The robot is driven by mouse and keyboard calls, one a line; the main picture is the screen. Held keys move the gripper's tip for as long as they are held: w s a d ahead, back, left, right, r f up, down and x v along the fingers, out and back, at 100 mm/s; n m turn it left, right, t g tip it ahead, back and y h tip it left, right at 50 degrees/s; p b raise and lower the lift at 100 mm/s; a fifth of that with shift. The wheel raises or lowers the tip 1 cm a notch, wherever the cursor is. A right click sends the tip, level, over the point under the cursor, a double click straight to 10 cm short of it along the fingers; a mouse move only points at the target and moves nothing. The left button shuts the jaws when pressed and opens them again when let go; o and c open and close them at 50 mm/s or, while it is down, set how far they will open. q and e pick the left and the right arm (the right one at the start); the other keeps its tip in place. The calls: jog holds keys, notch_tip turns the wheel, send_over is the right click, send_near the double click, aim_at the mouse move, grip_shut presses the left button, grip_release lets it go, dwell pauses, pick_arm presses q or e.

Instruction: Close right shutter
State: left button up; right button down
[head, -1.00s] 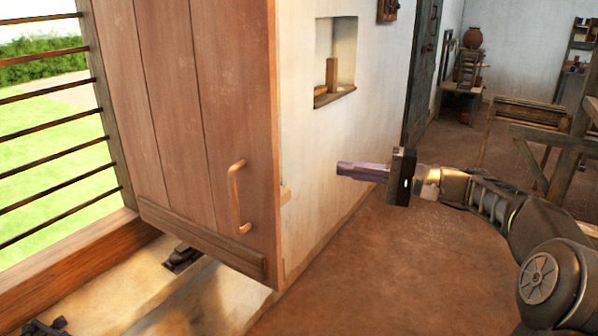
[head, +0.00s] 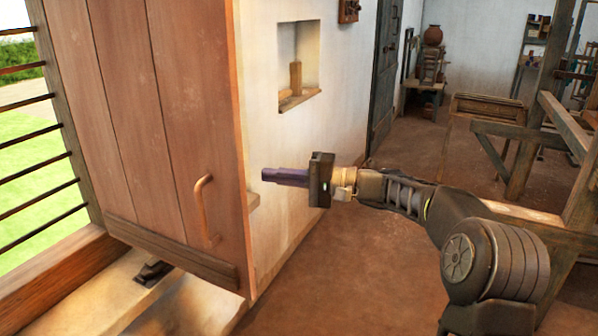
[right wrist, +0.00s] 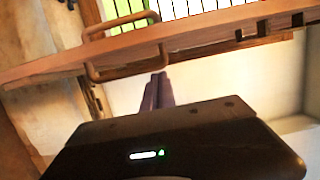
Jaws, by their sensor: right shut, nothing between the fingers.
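The right shutter (head: 155,110) is a wooden plank panel that stands swung out from the barred window at the left of the head view. A curved wooden handle (head: 201,210) is on its near face, low by the free edge. My right gripper (head: 264,174) is shut and empty, to the right of the shutter's free edge and apart from the handle. In the right wrist view the shut fingers (right wrist: 158,90) point toward the shutter's edge (right wrist: 200,38), with handles (right wrist: 120,72) on both sides of the panel. My left gripper is not in view.
Window bars (head: 35,145) and a wooden sill (head: 55,265) lie at the left. A wall niche (head: 299,65) holds a small wooden piece. A wooden loom frame (head: 520,150) stands at the right. The floor (head: 330,270) in front is clear.

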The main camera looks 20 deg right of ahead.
jog(key=a, duration=0.1)
jog(key=s+a, duration=0.1)
jog(key=a+p, duration=0.1)
jog(key=a, duration=0.1)
jog(key=shift+s, duration=0.4)
jog(key=shift+a+f, duration=0.1)
jog(key=shift+a, duration=0.05)
